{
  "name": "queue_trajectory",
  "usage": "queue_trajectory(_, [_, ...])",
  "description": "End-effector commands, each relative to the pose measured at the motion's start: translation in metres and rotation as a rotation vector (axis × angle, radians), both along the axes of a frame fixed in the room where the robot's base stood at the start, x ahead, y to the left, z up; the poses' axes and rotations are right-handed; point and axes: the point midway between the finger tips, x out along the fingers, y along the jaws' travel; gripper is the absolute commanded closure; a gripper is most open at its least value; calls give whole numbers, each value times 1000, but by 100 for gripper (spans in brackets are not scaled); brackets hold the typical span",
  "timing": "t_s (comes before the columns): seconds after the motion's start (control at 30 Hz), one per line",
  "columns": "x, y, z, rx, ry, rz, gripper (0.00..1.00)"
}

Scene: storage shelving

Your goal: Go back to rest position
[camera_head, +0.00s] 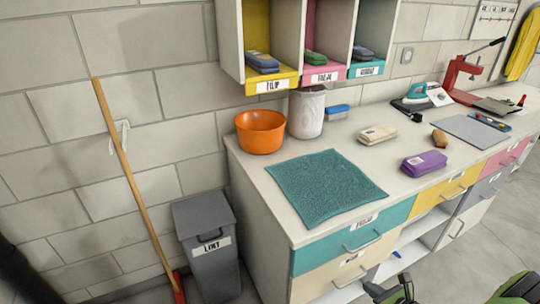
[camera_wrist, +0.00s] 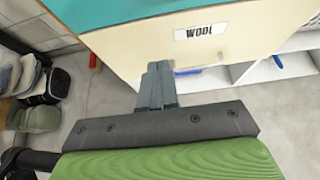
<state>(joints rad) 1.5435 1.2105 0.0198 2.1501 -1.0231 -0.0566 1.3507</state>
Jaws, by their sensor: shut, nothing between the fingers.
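My gripper (camera_wrist: 157,85) shows in the wrist view with its two grey fingers together and nothing between them. The fingertips point at the cream drawer front (camera_wrist: 130,48) labelled WOOL, and I cannot tell the exact gap. In the head view, green and black parts of my arm show at the bottom right edge, low in front of the counter. The fingers cannot be made out clearly there.
The counter holds a teal cloth (camera_head: 325,187), an orange bowl (camera_head: 260,132), a white canister (camera_head: 306,112) and a purple bundle (camera_head: 424,163). A grey LINT bin (camera_head: 207,245) and a leaning broom (camera_head: 135,185) stand left. Open floor (camera_head: 440,275) lies at the right front.

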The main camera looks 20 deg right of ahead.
Motion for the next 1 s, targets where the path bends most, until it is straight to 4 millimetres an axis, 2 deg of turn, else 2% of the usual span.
queue_trajectory(0.07, [2,1,3,-11,3,14,100])
queue_trajectory(0.17, [16,13,27,-117,28,159,100])
queue_trajectory(0.27, [39,43,75,-337,73,458,100])
queue_trajectory(0.33, [50,70,110,-508,100,691,100])
queue_trajectory(0.43, [58,109,160,-746,123,999,100])
queue_trajectory(0.53, [57,148,209,-981,128,1282,100])
queue_trajectory(0.67, [40,196,271,-1280,114,1604,100])
queue_trajectory(0.8, [6,240,332,-1596,70,1884,100])
queue_trajectory(0.9, [-28,262,369,-1811,18,2036,100])
queue_trajectory(1.0, [-60,274,393,-1984,-43,2136,100])
